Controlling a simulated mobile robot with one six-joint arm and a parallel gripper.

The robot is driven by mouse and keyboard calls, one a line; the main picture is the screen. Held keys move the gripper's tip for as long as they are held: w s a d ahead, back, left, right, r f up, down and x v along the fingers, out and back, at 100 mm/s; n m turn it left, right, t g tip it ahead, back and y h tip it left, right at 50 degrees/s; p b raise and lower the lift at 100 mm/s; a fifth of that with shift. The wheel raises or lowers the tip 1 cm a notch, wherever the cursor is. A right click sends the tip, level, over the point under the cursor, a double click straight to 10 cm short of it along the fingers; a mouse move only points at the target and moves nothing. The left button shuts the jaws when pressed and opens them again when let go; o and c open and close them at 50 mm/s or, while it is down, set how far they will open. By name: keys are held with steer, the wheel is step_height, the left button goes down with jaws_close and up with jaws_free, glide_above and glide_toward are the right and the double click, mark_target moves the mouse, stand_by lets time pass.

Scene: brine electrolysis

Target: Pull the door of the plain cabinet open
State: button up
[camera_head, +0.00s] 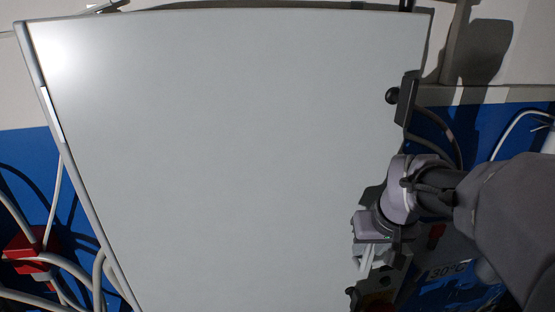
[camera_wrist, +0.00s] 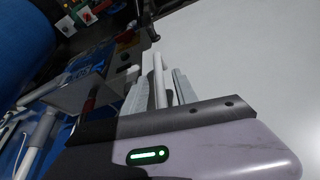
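The plain cabinet's door (camera_head: 230,150) is a large pale grey panel that fills most of the head view. In the wrist view the pale panel (camera_wrist: 260,60) fills the right side. My gripper (camera_head: 366,256) is at the door's right edge, low in the head view. In the wrist view its two pale fingers (camera_wrist: 160,90) stand apart, with a slim white bar (camera_wrist: 158,70) between them, which may be the door's handle. I cannot tell whether the fingers press on the bar. How far the door stands open is not clear.
Dark fittings (camera_head: 404,97) with a round knob sit at the door's upper right edge. Cables (camera_head: 440,130) hang to the right of it. White pipes (camera_head: 50,265) and a red part (camera_head: 28,250) are at lower left, before a blue wall.

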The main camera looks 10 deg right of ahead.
steer(key=shift+x, duration=0.75)
steer(key=shift+r, duration=0.1)
steer(key=shift+c, duration=0.4)
jaws_close()
stand_by(0.4)
